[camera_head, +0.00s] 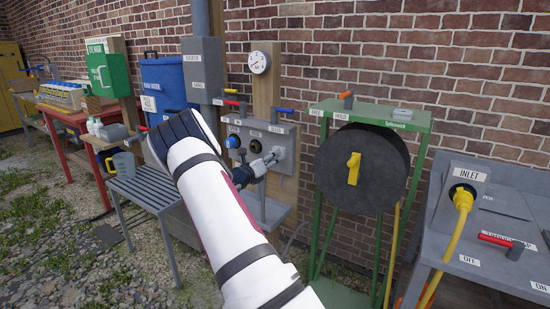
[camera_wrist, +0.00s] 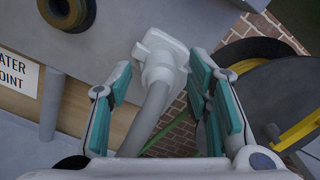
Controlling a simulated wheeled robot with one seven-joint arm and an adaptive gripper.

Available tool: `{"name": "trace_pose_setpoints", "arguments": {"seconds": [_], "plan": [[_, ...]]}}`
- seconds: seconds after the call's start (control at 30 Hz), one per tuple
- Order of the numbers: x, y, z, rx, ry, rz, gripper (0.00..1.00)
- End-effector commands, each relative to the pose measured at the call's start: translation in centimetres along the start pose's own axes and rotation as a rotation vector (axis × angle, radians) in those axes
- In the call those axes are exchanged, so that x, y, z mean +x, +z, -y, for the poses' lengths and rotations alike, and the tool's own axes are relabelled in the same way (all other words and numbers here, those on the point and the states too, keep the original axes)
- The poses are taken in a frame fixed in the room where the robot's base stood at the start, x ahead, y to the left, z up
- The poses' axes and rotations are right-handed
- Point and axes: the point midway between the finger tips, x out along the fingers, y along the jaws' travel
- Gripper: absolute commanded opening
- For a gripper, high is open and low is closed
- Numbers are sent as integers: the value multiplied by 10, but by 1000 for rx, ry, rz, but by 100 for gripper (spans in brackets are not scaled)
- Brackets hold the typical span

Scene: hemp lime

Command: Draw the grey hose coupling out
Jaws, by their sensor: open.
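The grey hose coupling (camera_wrist: 162,58) shows in the wrist view, at the face of a grey panel, with a grey hose (camera_wrist: 148,118) running down from it. My gripper (camera_wrist: 160,78) is open, with one teal-padded finger on each side of the coupling and visible gaps between. In the head view my gripper (camera_head: 264,165) is in front of the grey panel (camera_head: 287,138), and the coupling (camera_head: 279,152) shows just beyond the fingers. How deep the coupling sits in the panel is hidden.
A round dark port (camera_wrist: 68,10) is left of the coupling in the wrist view. A black hose reel (camera_head: 335,170) on a green stand is close on the right. A pressure gauge (camera_head: 260,62) is above the panel. A slatted bench (camera_head: 147,188) stands left of my arm.

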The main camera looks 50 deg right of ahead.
Motion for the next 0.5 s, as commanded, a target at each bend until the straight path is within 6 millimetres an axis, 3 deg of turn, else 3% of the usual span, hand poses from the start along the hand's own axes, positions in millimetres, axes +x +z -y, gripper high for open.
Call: {"name": "trace_pose_setpoints", "arguments": {"seconds": [0.13,0.33,0.5], "plan": [[0,0,0,0,0,0,46],[0,0,0,0,0,0,3],[0,0,0,0,-1,1,0]]}}
